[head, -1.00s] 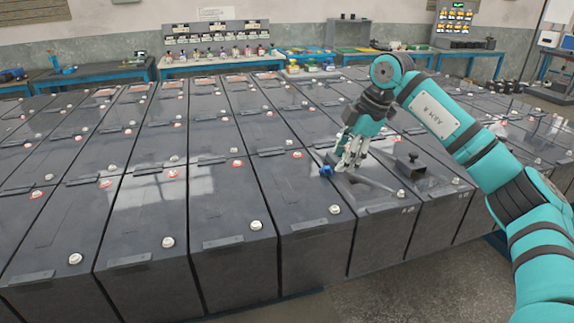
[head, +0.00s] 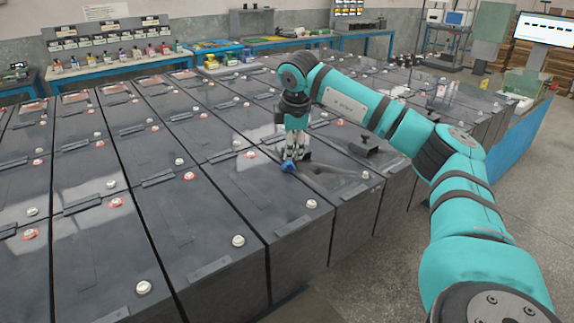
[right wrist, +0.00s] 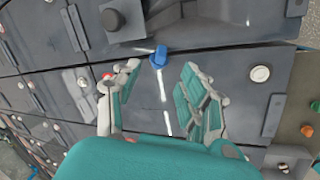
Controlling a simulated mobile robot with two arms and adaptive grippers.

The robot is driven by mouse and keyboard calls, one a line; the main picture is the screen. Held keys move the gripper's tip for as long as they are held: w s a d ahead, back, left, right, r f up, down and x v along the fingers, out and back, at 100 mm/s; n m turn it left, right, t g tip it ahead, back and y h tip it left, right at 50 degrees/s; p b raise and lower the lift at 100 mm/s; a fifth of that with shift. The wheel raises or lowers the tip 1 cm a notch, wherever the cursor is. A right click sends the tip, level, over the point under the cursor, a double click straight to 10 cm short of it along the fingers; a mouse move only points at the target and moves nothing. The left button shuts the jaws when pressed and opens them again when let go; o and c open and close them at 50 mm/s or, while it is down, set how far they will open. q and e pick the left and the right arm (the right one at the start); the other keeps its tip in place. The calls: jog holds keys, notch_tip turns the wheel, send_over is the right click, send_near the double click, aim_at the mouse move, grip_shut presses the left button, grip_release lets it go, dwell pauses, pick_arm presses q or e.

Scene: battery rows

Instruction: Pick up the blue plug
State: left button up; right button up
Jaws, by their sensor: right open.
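The blue plug (head: 288,167) sits on top of a dark battery in the middle of the rows. In the right wrist view the blue plug (right wrist: 158,57) lies just beyond the fingertips, roughly in line with the gap between them. My right gripper (head: 292,156) points down over the plug in the head view. In the right wrist view my right gripper (right wrist: 163,80) is open, its two fingers spread with nothing between them. Whether a fingertip touches the plug cannot be told. My left gripper is not in view.
Long dark batteries (head: 185,215) with white and red-ringed caps fill the area. A black knob-like block (head: 364,145) stands on a battery right of the gripper. Workbenches (head: 130,65) with bottles line the back wall. Open floor (head: 410,270) lies to the right.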

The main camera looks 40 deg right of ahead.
aim_at(290, 162)
jog(key=shift+x, duration=0.95)
jog(key=p+x, duration=0.1)
jog(key=x, duration=0.3)
jog(key=shift+d+f+p, duration=0.1)
jog(key=shift+f+p, duration=0.15)
jog(key=shift+p, duration=0.05)
jog(key=shift+f, duration=0.2)
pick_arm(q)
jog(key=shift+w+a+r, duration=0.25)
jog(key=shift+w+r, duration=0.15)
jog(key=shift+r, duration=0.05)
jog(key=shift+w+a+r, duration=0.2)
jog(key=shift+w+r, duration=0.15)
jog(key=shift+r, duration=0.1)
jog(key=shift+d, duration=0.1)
pick_arm(e)
jog(key=c, duration=0.6)
jog(key=shift+r, duration=0.1)
